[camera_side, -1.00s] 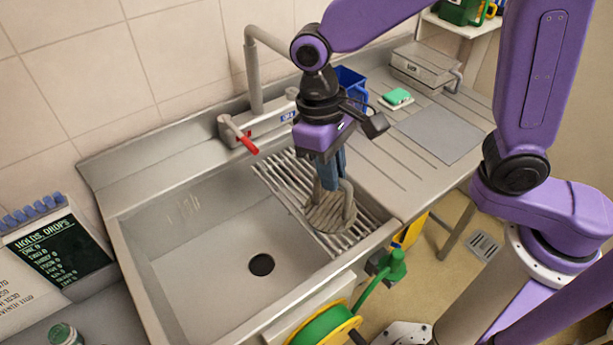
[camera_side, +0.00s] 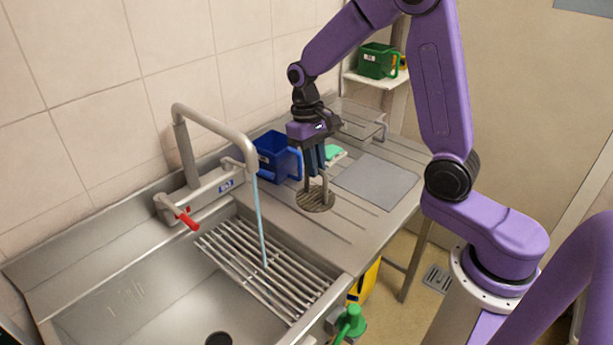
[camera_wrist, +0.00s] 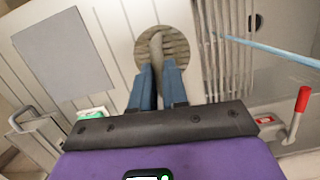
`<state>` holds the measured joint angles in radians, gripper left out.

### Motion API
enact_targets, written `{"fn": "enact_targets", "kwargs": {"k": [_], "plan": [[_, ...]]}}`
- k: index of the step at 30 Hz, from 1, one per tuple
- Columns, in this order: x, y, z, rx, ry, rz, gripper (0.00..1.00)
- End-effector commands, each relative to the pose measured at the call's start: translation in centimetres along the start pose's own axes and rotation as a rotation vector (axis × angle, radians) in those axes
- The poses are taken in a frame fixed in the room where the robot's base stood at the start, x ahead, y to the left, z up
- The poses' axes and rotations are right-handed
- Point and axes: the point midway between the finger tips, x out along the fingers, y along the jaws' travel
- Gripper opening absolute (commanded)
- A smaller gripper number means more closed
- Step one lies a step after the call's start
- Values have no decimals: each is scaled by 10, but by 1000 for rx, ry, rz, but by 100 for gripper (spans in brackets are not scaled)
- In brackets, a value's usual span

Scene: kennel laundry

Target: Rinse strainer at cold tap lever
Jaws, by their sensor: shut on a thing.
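The strainer (camera_side: 316,200) is a round, ribbed grey-brown disc with an upright handle. My gripper (camera_side: 314,172) is shut on the handle, with the disc below the fingers. The strainer is over the draining board, right of the sink; I cannot tell whether it touches the board. In the wrist view, the strainer (camera_wrist: 174,48) lies ahead of my gripper (camera_wrist: 158,75), beside the bar rack. The tap (camera_side: 212,122) has a thin water stream (camera_side: 260,220) falling to the rack. A red lever (camera_side: 187,220) and a blue label (camera_side: 226,186) show on its body; no separate blue lever is clear.
A bar rack (camera_side: 265,270) spans the right part of the sink (camera_side: 130,300). A blue jug (camera_side: 275,158) stands close behind-left of my gripper. A grey mat (camera_side: 375,182) lies to the right. A green jug (camera_side: 378,60) is on the back shelf.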

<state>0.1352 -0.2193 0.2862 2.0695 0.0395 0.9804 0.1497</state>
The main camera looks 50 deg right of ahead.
Motion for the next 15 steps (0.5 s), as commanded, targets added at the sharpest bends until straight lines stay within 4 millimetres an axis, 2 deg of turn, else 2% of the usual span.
{"fn": "enact_targets", "kwargs": {"k": [8,15], "plan": [[-11,-12,23,322,8,-66,0],[-18,-31,56,682,10,-138,0]]}}
